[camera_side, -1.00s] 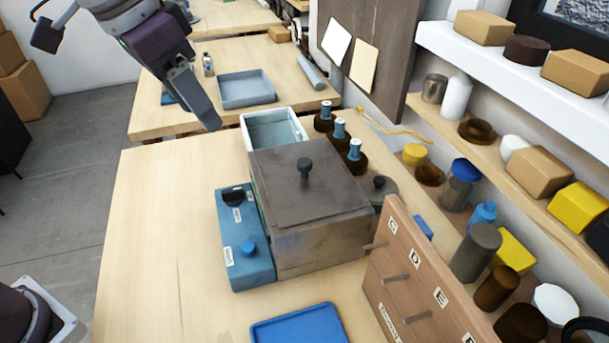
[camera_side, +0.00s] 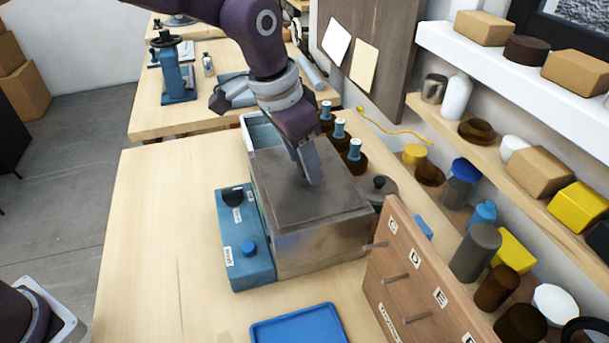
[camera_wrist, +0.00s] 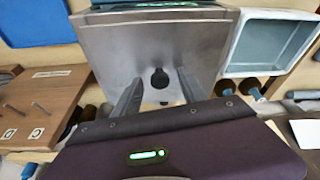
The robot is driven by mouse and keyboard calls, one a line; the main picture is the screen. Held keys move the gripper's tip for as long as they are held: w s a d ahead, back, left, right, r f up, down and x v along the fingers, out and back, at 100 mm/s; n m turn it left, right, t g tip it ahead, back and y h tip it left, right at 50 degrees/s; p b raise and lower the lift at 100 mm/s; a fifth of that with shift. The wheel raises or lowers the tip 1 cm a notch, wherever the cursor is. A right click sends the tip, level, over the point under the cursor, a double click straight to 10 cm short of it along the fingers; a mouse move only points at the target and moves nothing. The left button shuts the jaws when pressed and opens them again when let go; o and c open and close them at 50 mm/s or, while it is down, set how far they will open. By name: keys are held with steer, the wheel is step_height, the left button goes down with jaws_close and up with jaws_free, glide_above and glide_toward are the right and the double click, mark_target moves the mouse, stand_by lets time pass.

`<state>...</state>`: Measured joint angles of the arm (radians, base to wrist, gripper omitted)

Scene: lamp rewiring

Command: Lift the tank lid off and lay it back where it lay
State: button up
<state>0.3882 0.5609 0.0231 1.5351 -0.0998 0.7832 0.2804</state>
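The tank lid (camera_side: 285,205) is a flat grey plate lying on top of the square grey metal tank (camera_side: 320,243). The lid also fills the middle of the wrist view (camera_wrist: 205,40). Its dark knob (camera_wrist: 159,77) shows there between my two fingers. My gripper (camera_wrist: 158,82) is open over the lid, one finger on each side of the knob with a gap on both sides. In the side view my gripper (camera_side: 308,178) points down at the lid's middle and hides the knob. I cannot tell the fingertips' exact height.
A blue control box (camera_side: 246,262) stands against the tank's left side. A pale basin (camera_side: 247,133) and several brown bottles (camera_side: 354,157) stand behind it. A wooden panel with pegs (camera_side: 425,272) is at the right, a blue tray (camera_side: 300,326) in front. The bench's left is clear.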

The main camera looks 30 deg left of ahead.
jaws_close()
steer(key=shift+r, duration=0.1)
step_height(320, 180, up, 15)
steer(key=s+a+n+g+y, duration=0.25)
steer(key=s+a+n, duration=0.7)
steer(key=n, duration=0.85)
steer(key=s+a+n+g+y, duration=0.1)
steer(key=s+a+n+g, duration=0.2)
steer(key=s+a+n, duration=1.05)
steer(key=shift+w+d+f+n, duration=0.65)
steer(key=shift+f+n, duration=0.1)
steer(key=shift+f, duration=3.1)
steer(key=shift+w+d+f+n, duration=0.6)
steer(key=shift+f+n, duration=0.15)
steer(key=shift+f, duration=3.1)
steer(key=shift+w+d+f+n, duration=0.55)
steer(key=shift+w+f+n, duration=0.15)
steer(key=shift+f, duration=3.15)
